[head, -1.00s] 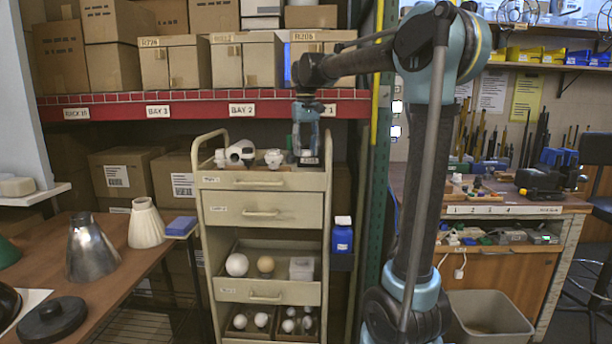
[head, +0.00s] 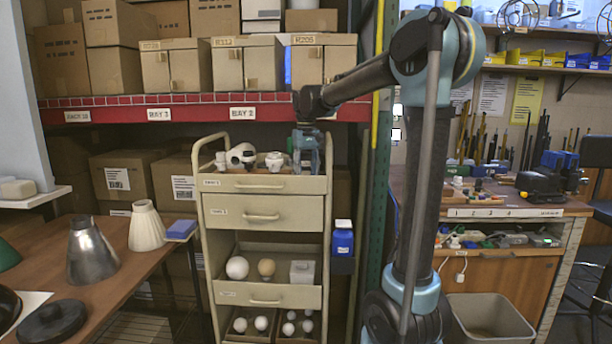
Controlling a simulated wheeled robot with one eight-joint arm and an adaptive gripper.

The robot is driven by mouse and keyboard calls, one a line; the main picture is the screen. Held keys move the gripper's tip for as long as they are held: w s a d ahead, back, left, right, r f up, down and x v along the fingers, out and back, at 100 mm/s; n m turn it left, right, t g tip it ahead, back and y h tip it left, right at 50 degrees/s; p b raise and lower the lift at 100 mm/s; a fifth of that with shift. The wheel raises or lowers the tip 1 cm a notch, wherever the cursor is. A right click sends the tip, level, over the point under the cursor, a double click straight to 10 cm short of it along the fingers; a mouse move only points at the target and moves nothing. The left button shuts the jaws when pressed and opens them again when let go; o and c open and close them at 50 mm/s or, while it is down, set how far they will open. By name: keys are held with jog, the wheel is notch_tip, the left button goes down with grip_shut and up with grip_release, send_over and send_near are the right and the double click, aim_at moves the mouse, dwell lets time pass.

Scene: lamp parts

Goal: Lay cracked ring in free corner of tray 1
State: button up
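The top tray of the beige cart (head: 215,184), which I take to be tray 1, has a small label too blurred to read surely. White lamp parts sit in it: a small one (head: 221,159) at the left, a larger rounded one (head: 241,155) beside it, and another (head: 274,160) near the middle. My gripper (head: 306,168) points down at the right end of this tray, low and close to its floor. I cannot see its fingertips well or whether it holds anything. I cannot make out the cracked ring.
A wooden table with a metal shade (head: 90,255) is at left. A red shelf beam (head: 190,113) runs behind the cart top.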

jog(key=o, duration=0.8)
notch_tip(320, 180, up, 12)
jog(key=shift+r, duration=0.1)
dwell(0.4)
